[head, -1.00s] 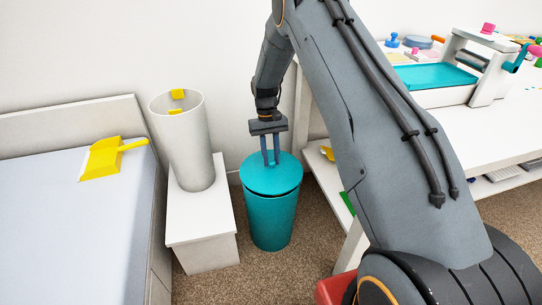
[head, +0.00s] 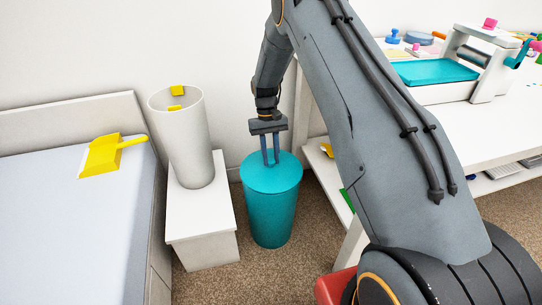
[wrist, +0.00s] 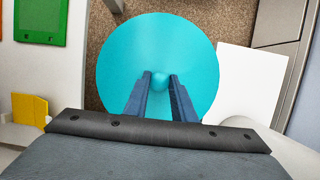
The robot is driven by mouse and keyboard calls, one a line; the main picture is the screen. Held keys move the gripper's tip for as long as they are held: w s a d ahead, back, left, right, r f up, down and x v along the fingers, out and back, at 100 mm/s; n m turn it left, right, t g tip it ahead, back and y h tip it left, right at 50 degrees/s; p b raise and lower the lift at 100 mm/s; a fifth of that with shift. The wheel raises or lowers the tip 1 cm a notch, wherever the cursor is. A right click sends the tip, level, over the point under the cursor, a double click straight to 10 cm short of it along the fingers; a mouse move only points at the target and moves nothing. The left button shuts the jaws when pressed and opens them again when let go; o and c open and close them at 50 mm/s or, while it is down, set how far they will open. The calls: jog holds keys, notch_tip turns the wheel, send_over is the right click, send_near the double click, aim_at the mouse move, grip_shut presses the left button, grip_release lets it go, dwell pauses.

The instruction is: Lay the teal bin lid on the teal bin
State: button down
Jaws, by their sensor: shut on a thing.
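The teal bin (head: 270,215) stands upright on the brown carpet, between the white bedside stand and the white table. The round teal lid (head: 258,178) lies over the bin's mouth, and no dark gap shows between them in the head view. In the wrist view the lid (wrist: 130,55) fills the middle, with its small round knob (wrist: 160,79) between my fingertips. My gripper (head: 271,162) points down from above and is shut on the knob; it also shows in the wrist view (wrist: 160,82). The lid hides the inside of the bin.
A white stand (head: 205,230) at the left of the bin holds a tall white cylinder (head: 185,145). A yellow dustpan (head: 103,155) lies on the bed (head: 70,220). The white table (head: 465,135) with craft things is at the right.

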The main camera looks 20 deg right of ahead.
jog(key=shift+f, duration=0.55)
jog(key=c, duration=1.4)
grip_release()
jog(key=v, duration=0.7)
jog(key=shift+w+r, duration=0.2)
jog(key=shift+r, duration=0.15)
